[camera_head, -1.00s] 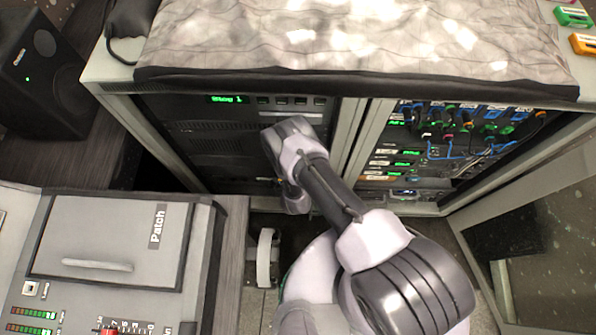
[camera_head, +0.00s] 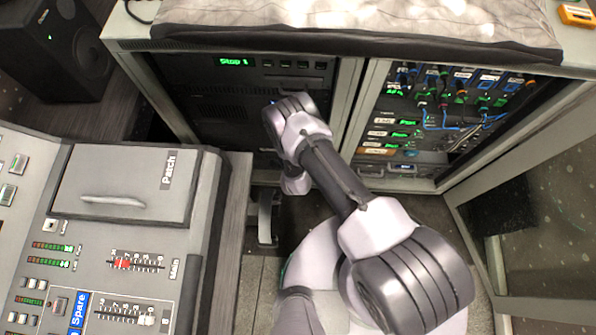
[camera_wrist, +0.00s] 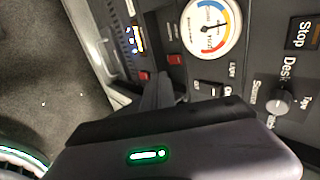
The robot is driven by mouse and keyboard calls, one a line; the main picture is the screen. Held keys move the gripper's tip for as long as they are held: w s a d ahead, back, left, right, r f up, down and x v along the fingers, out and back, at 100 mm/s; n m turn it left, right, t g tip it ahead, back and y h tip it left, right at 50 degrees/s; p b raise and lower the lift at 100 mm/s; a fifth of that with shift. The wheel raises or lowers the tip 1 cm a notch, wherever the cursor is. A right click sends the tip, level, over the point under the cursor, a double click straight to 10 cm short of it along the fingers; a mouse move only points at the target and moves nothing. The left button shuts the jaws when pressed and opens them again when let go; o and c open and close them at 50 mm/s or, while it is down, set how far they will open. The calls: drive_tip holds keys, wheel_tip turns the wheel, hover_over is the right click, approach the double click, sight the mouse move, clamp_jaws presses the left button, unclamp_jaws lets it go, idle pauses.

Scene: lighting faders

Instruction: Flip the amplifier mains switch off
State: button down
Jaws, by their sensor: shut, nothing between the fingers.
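In the wrist view the shut fingers of my gripper (camera_wrist: 158,90) point at a dark equipment panel, with nothing held. A small red switch (camera_wrist: 145,75) sits just left of the fingertips, very close to them. A second red switch (camera_wrist: 175,59) sits just beyond and to the right. I cannot read a label marking either as the amplifier mains switch, nor tell which way either is flipped. Contact with the fingers cannot be told. In the head view my wrist (camera_head: 296,125) is in front of the left rack bay and hides the fingers and switches.
The rack (camera_head: 352,100) has a patched right bay and an open door (camera_head: 520,200). A mixing desk (camera_head: 110,235) stands at left.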

drive_tip(key=p+v, duration=0.7)
drive_tip(key=v, duration=0.9)
drive_tip(key=shift+r, duration=0.4)
